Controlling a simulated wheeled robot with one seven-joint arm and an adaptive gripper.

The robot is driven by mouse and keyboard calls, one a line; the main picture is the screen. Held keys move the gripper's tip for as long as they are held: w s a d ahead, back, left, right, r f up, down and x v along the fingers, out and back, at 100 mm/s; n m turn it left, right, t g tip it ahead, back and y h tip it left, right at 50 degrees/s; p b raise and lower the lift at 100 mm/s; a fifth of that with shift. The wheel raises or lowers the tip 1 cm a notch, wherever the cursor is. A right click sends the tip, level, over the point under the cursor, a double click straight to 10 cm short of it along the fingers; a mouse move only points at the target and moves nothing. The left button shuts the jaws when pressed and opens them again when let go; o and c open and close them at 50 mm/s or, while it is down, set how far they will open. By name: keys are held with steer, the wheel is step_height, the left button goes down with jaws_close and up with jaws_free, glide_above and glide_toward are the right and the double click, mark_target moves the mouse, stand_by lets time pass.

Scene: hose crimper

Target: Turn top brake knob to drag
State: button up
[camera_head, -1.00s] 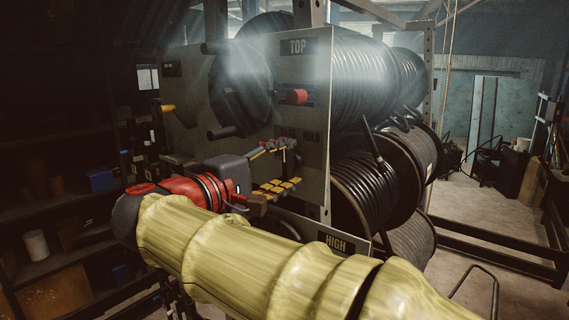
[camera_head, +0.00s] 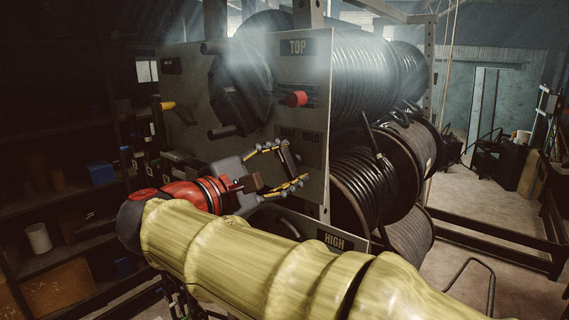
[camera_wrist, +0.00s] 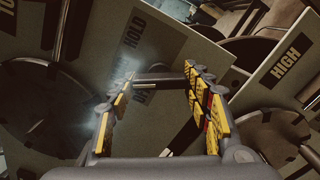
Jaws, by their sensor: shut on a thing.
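The brake knob (camera_head: 289,160) is a dark bar on the grey panel, just below the DRAG and HOLD labels (camera_head: 312,137). My gripper (camera_head: 294,165) has its yellow-padded fingers on either end of this bar, shut on it. In the head view the bar stands nearly upright with a slight tilt. In the wrist view the knob (camera_wrist: 162,78) spans from one fingertip of my gripper (camera_wrist: 163,82) to the other. The HOLD label (camera_wrist: 132,32) is readable there; the DRAG label is partly hidden behind the left finger.
A red knob (camera_head: 296,99) sticks out below the TOP label (camera_head: 297,47). A dark round reel plate (camera_head: 240,87) with a handle is left of it. Hose reels (camera_head: 370,70) fill the right side. The HIGH label (camera_head: 335,241) is below. Dark shelves stand at the left.

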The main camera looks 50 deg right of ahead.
steer(key=shift+f, duration=0.1)
steer(key=o, duration=1.2)
steer(key=shift+c, duration=0.2)
steer(key=a, duration=1.2)
steer(key=shift+s, duration=0.45)
